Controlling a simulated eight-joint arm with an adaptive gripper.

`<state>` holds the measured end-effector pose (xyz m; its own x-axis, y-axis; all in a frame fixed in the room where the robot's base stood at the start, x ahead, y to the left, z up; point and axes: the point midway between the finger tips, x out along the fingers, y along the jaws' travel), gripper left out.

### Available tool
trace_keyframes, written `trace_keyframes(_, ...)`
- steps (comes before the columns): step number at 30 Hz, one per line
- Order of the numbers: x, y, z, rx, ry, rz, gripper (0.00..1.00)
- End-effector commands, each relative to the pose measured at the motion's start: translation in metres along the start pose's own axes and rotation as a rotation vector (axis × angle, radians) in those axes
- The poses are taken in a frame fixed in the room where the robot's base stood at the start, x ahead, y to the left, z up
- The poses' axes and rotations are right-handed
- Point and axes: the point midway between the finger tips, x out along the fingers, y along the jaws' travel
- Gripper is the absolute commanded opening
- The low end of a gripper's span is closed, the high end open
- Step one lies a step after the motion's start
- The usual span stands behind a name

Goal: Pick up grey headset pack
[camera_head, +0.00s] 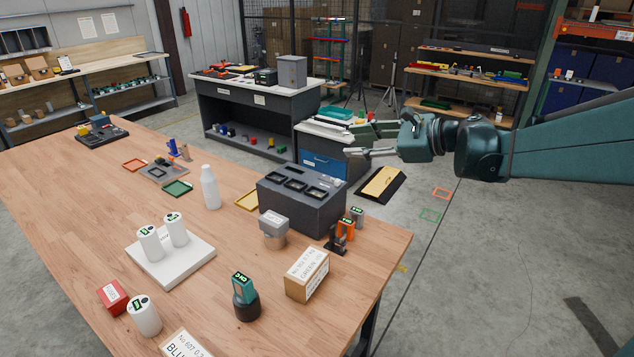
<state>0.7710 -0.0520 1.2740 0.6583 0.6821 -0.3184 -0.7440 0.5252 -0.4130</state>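A small grey pack with a green display (357,214) stands near the right edge of the wooden table, just behind an orange one. It is partly hidden by the orange one and looks like the grey headset pack, though its label is too small to read. Another grey block with a white label (273,222) sits on a brown round base in front of the dark charger-like box. My gripper (352,142) reaches in from the right, beyond the table's right edge and well apart from both grey things. Its fingers point left, spread apart, with nothing seen between them.
The dark box with slots (300,205) stands left of the grey pack. The orange pack (345,229) on a black stand crowds it in front. A cardboard box (307,275), a teal-topped device (244,292) and a white bottle (209,188) stand nearby. Floor right of the table is mostly clear.

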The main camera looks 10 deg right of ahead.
Motion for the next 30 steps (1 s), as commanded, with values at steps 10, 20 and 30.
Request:
trace_keyframes(10,-0.013,-0.066,-0.042,0.282,-0.184,-0.068,0.35)
trace_keyframes(20,-0.031,-0.105,-0.070,0.450,-0.315,-0.092,0.35)
trace_keyframes(30,-0.005,-0.072,-0.136,0.451,-0.315,-0.090,0.35)
